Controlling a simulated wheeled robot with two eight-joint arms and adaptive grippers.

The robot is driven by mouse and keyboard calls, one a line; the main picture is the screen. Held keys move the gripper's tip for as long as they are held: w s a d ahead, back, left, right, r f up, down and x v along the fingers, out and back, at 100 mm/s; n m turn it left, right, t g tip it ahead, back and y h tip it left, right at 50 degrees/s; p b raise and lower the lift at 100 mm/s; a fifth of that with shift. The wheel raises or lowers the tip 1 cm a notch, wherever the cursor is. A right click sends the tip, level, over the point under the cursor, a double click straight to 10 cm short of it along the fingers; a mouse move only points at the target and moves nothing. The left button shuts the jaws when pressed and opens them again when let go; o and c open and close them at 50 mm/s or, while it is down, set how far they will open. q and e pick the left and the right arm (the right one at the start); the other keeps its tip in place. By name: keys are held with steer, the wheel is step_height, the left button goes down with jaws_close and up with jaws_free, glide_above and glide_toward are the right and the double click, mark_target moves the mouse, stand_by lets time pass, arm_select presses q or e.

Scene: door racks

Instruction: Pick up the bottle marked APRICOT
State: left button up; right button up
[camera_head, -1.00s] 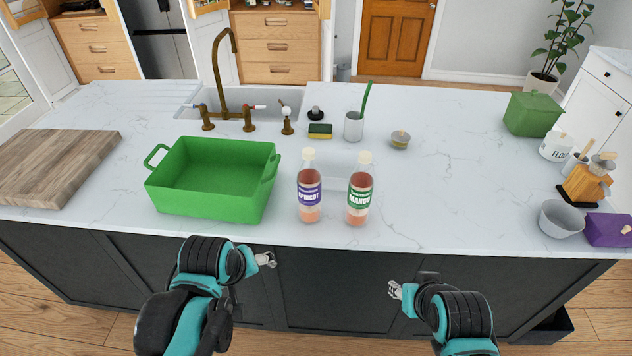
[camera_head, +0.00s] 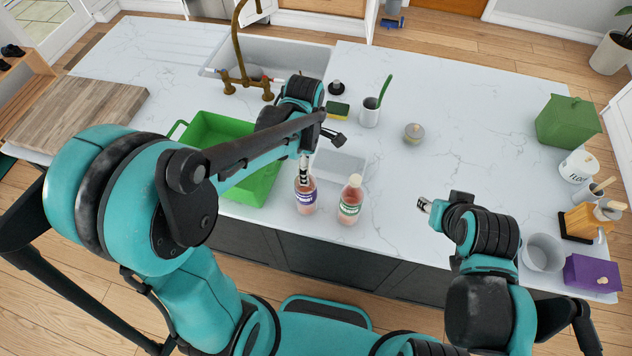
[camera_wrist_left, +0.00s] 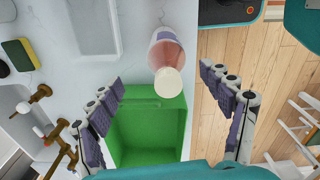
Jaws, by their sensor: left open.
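The APRICOT bottle (camera_head: 305,196), with pinkish contents and a purple label, stands upright on the counter right of the green tub. The green-labelled MANGO bottle (camera_head: 349,202) stands just to its right. My left gripper (camera_head: 304,172) is over the top of the APRICOT bottle, which hides its cap in the head view. In the left wrist view the left gripper (camera_wrist_left: 162,80) is open, with a white-capped bottle (camera_wrist_left: 167,52) between and beyond its fingertips; its label is not readable there. My right gripper (camera_head: 424,205) is over the counter's front right, clear of both bottles; its jaws are too small to judge.
The green tub (camera_head: 262,187) sits left of the bottles, partly behind my left arm. A clear tray (camera_head: 341,164) lies behind them. The sink with a brass faucet (camera_head: 237,80), a sponge (camera_head: 338,109) and a cup (camera_head: 370,114) are further back. The counter's middle right is free.

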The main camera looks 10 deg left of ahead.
mark_target(306, 189)
arm_select(q)
steer(key=f, duration=0.1)
steer(key=s+a+f, duration=0.1)
steer(key=f, duration=0.1)
steer(key=shift+s, duration=0.2)
steer(key=f, duration=0.4)
steer(key=shift+w+d+b, duration=0.15)
steer(key=shift+w+b, duration=0.05)
steer(key=shift+b, duration=0.1)
steer(key=shift+c, duration=0.9)
steer(key=shift+d, duration=0.1)
steer(key=c, duration=1.5)
jaws_close()
steer(key=shift+r, duration=0.1)
